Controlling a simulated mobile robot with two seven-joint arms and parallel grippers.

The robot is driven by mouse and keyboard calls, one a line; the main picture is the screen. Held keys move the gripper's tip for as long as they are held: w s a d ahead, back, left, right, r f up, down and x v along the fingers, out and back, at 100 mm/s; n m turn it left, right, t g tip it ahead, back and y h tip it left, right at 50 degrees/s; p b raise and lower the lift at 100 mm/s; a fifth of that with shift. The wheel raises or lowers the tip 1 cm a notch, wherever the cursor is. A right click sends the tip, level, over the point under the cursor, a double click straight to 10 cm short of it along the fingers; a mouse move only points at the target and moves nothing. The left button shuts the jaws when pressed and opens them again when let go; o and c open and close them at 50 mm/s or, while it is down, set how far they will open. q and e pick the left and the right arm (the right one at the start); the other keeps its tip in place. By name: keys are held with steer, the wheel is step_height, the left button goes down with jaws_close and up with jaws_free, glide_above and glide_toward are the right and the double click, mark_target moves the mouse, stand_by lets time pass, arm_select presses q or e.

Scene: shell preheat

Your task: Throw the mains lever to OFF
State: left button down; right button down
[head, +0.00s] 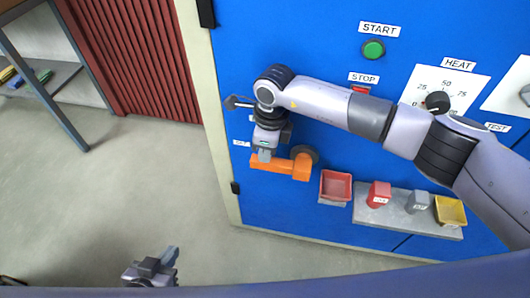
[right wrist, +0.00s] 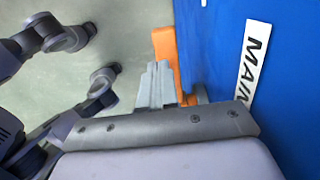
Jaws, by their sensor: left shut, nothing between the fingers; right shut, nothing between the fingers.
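The orange mains lever (head: 278,166) sits low on the left of the blue panel, lying roughly level, with its dark round pivot (head: 308,152) at its right end. My right gripper (head: 264,156) is shut and empty, with its fingertips at the lever's left part. In the right wrist view its fingers (right wrist: 156,85) overlap the orange lever (right wrist: 164,48); I cannot tell whether they touch it. A white label (right wrist: 253,58) there reads "MAIN" before the picture cuts it off. My left gripper (head: 163,262) is shut and empty, low over the floor, away from the panel.
The blue panel (head: 285,30) carries a green START button (head: 373,49), a red STOP button (head: 361,90) and a HEAT dial (head: 438,101). A red bin (head: 336,186) and a grey shelf (head: 392,214) with blocks and a yellow bin (head: 450,210) are right of the lever. The floor at left is clear.

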step_height(320, 180, up, 13)
steer(key=shift+f, duration=0.2)
steer(key=shift+d, duration=0.1)
